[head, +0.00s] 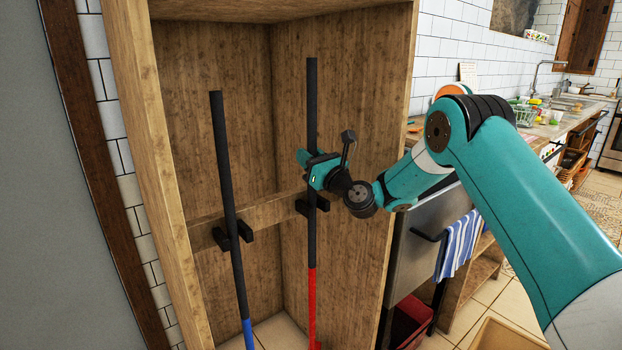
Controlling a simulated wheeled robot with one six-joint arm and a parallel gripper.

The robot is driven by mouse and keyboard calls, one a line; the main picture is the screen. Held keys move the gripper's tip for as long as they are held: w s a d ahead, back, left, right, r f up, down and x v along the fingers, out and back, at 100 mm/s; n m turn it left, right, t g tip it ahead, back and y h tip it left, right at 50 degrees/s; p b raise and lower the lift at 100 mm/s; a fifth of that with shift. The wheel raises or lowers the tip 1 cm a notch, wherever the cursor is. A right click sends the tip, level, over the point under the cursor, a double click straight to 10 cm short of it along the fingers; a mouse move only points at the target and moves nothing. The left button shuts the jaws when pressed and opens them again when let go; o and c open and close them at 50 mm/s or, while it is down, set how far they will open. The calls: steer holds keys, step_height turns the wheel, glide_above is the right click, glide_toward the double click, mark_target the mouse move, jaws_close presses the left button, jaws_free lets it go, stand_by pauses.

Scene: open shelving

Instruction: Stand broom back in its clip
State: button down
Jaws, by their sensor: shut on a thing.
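A long-handled tool, probably the broom (312,250), stands nearly upright in an open wooden cupboard. Its handle is black above and red below. My gripper (313,170) is shut on the black part of its handle, a little above a black clip (324,203) on the wooden cross rail. The handle passes in line with this clip, between its two prongs as seen here. I cannot tell how deep it sits in the clip. The tool's bottom end is mostly hidden below the frame, so its head does not show clearly.
A second handle, black and blue (230,200), leans slightly at a left clip (222,240) on the rail (265,213). The cupboard's side walls (130,110) bound the space. A counter (545,130) and a striped towel (456,243) are at right.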

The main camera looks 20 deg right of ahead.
steer(key=shift+f+b, duration=1.85)
steer(key=shift+f, duration=0.15)
steer(key=shift+f, duration=0.55)
steer(key=c, duration=0.9)
jaws_free()
steer(key=b+v, duration=0.3)
steer(key=v, duration=0.1)
steer(key=b+v, duration=0.4)
steer(key=r+b+v, duration=0.1)
steer(key=b+v, duration=0.2)
steer(key=b, duration=0.1)
steer(key=shift+s+d+f, duration=0.1)
steer(key=shift+s+d, duration=0.2)
steer(key=shift+s, duration=0.15)
